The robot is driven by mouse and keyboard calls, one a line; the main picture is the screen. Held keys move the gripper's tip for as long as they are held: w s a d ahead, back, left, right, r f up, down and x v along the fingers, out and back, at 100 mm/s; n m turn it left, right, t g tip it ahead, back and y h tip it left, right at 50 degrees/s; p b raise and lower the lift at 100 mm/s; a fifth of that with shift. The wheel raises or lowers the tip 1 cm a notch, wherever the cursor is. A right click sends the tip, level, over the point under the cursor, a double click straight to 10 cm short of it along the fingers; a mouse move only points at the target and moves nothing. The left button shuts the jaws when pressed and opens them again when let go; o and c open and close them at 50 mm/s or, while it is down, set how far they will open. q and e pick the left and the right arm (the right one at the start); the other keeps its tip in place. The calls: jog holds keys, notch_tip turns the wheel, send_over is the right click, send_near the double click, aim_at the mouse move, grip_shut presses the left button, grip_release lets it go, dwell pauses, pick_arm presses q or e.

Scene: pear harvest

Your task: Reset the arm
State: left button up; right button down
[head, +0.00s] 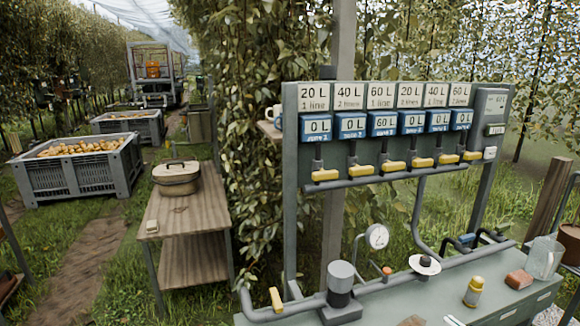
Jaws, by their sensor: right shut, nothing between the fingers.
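My right gripper is shut and empty. It is hard to make out in the head view, and I cannot tell its exact place against the bench. My left gripper is not in view. The grey-green bench (390,311) fills the lower right. Above it stands a frame with a row of blue meters (382,124) under litre signs, and yellow valve handles (392,166) below them.
A pipe with a round gauge (376,237) runs along the bench. A yellow-capped jar (474,292), a brown block (519,279) and a clear jug (543,258) stand at its right. A wooden table (157,229) holds a lidded basket (176,178). A grassy path opens at left.

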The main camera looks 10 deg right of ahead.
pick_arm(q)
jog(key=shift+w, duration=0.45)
pick_arm(e)
jog(key=s+a+f+n+g, duration=0.1)
jog(key=s+a+f, duration=0.4)
jog(key=a+f, duration=0.6)
jog(key=s+a+f+n+g, duration=0.1)
jog(key=s+a+f+g, duration=0.3)
jog(key=a+f, duration=0.8)
jog(key=s+a, duration=0.2)
jog(key=a, duration=0.2)
jog(key=shift+a+f+y, duration=0.2)
jog(key=shift+a+y, duration=0.05)
jog(key=shift+y, duration=0.05)
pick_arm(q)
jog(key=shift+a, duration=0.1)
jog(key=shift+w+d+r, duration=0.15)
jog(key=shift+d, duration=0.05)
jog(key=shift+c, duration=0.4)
